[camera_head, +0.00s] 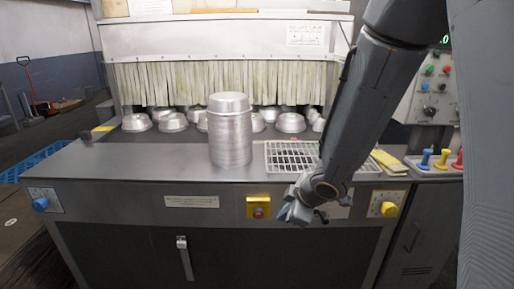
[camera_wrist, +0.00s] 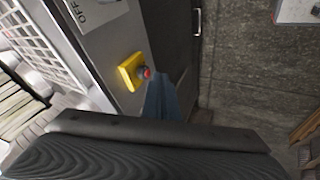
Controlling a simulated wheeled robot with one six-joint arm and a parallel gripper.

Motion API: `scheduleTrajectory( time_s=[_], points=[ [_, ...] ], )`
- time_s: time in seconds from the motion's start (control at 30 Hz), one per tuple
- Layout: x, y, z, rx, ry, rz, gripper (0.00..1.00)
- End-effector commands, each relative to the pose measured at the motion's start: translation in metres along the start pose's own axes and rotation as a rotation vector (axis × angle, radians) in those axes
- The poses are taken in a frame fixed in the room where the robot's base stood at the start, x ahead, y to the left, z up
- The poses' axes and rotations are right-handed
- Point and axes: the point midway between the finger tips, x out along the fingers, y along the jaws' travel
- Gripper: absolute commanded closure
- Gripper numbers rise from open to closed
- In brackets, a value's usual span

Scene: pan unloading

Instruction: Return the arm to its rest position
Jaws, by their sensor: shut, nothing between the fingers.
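My arm (camera_head: 375,105) reaches down from the upper right in the head view. My gripper (camera_head: 290,212) is at its lower end, in front of the machine's front panel, to the right of the yellow box with a red button (camera_head: 258,208). The gripper is shut and empty. In the wrist view the gripper's blue-grey fingers (camera_wrist: 165,98) are together, and the yellow box (camera_wrist: 133,72) appears just above and left of them. I cannot tell whether the fingers touch anything.
A tall stack of metal pans (camera_head: 230,135) stands on the steel counter (camera_head: 130,162). Several upturned pans (camera_head: 172,122) sit before the strip curtain (camera_head: 220,82). A white grate (camera_head: 290,152) lies behind my gripper. Blue, yellow and red handled items (camera_head: 441,158) stand at right.

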Motion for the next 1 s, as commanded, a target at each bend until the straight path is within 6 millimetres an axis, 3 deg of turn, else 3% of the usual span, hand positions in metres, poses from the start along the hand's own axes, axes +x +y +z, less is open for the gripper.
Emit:
scheduleTrajectory(
  time_s=[0.17,0.33,0.5,0.6,1.0],
  points=[
    [-0.041,0.003,0.061,0.379,-0.229,0.062,1.00],
    [-0.087,-0.036,0.104,0.800,-0.431,0.050,1.00],
    [-0.117,-0.081,0.111,1.100,-0.544,-0.011,1.00],
    [-0.127,-0.096,0.110,1.192,-0.574,-0.040,1.00],
    [-0.130,-0.102,0.109,1.231,-0.588,-0.055,1.00]
  ],
)
